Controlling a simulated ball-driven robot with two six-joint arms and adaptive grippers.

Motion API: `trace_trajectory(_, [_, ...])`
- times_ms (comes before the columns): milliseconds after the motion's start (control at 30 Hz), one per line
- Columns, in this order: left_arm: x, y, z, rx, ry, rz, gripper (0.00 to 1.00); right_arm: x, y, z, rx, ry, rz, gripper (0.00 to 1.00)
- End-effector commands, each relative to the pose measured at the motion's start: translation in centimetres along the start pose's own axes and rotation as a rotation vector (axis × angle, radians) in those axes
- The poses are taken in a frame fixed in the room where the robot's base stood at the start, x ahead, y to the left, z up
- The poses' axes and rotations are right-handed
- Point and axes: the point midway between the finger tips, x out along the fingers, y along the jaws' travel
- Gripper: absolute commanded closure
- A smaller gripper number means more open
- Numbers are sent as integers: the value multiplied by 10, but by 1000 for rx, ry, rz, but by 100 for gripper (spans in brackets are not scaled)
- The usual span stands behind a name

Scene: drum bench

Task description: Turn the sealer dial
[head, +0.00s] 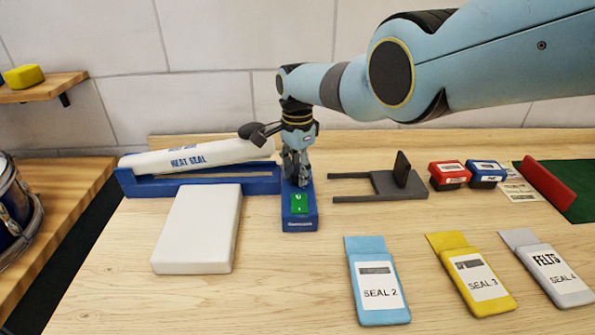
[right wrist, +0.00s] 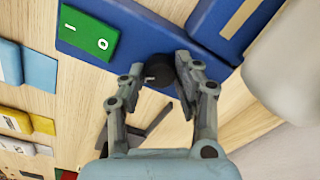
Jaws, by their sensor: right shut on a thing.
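The heat sealer (head: 197,189) is blue with a long white arm marked "HEAT SEAL" (head: 190,156), tilted up towards the right. Its blue control box (head: 300,224) has a green rocker switch (head: 295,207), which also shows in the right wrist view (right wrist: 90,36). The dark round dial (right wrist: 158,69) is on the box behind the switch, between my right gripper's fingertips. My right gripper (head: 297,178) points down over the box and is shut on the dial; its fingers also show in the right wrist view (right wrist: 160,66). In the head view the gripper hides the dial. My left gripper is not in view.
A white block (head: 198,230) lies in front of the sealer. A grey forked stand (head: 385,190) is right of the box. Blue, yellow and grey packets (head: 378,285) lie at front right. Red (head: 449,175) and blue (head: 487,173) boxes stand farther back. The front middle is clear.

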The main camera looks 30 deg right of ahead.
Motion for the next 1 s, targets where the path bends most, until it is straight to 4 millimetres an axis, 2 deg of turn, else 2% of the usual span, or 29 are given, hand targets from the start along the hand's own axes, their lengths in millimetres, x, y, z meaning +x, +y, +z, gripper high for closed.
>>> trace_trajectory(500, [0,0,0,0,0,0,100,-2,-2,0,17,1,-6,100])
trace_trajectory(533, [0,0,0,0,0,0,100,-2,-2,0,17,1,-6,65])
trace_trajectory(667, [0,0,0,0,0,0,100,-2,-2,0,17,1,-5,48])
trace_trajectory(700, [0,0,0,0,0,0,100,-1,-1,0,17,1,-4,45])
trace_trajectory(1000, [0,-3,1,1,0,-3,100,-2,-1,0,17,1,-1,45])
